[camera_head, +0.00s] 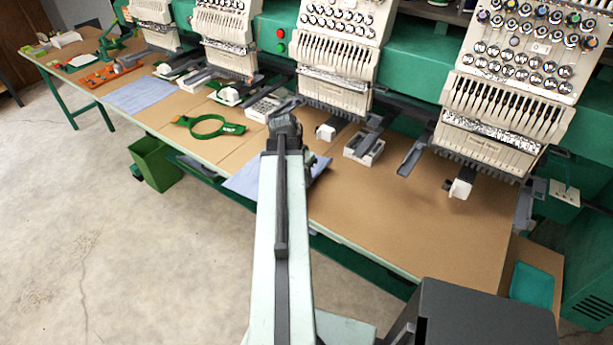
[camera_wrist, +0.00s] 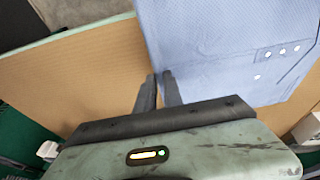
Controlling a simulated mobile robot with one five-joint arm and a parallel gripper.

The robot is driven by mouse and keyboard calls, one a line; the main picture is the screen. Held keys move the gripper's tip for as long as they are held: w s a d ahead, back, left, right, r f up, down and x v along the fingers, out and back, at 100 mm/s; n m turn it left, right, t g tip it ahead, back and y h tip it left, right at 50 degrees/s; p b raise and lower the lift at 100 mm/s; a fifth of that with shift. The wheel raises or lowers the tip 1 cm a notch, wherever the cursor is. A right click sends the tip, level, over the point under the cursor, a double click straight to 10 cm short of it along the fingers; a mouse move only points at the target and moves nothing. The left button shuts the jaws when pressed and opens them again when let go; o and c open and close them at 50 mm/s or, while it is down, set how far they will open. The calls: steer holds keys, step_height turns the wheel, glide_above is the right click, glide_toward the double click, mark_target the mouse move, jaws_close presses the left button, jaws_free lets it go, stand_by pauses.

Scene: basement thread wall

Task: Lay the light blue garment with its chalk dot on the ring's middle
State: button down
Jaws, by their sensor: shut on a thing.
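The light blue garment (camera_wrist: 215,45) fills the upper middle and right of the wrist view. Three pale dots sit in a row near its right side, with a single white dot (camera_wrist: 257,77) apart below them, which looks like the chalk dot. My gripper (camera_wrist: 162,76) is shut on the garment's near left edge. In the head view the garment (camera_head: 247,181) shows on both sides of my arm, near the table's front edge; my fingertips are hidden there.
Another light blue cloth (camera_head: 140,94) lies farther left on the brown table (camera_head: 420,215). Embroidery machine heads (camera_head: 505,100) overhang the back. A white tray (camera_head: 363,150) stands right of my arm. A green bin (camera_head: 158,163) is below the front edge. The right front tabletop is clear.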

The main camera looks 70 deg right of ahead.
steer(key=shift+w, duration=0.15)
steer(key=c, duration=1.4)
jaws_free()
steer(key=shift+a, duration=0.1)
steer(key=p+v, duration=0.7)
steer(key=shift+r, duration=0.4)
steer(key=shift+w, duration=0.1)
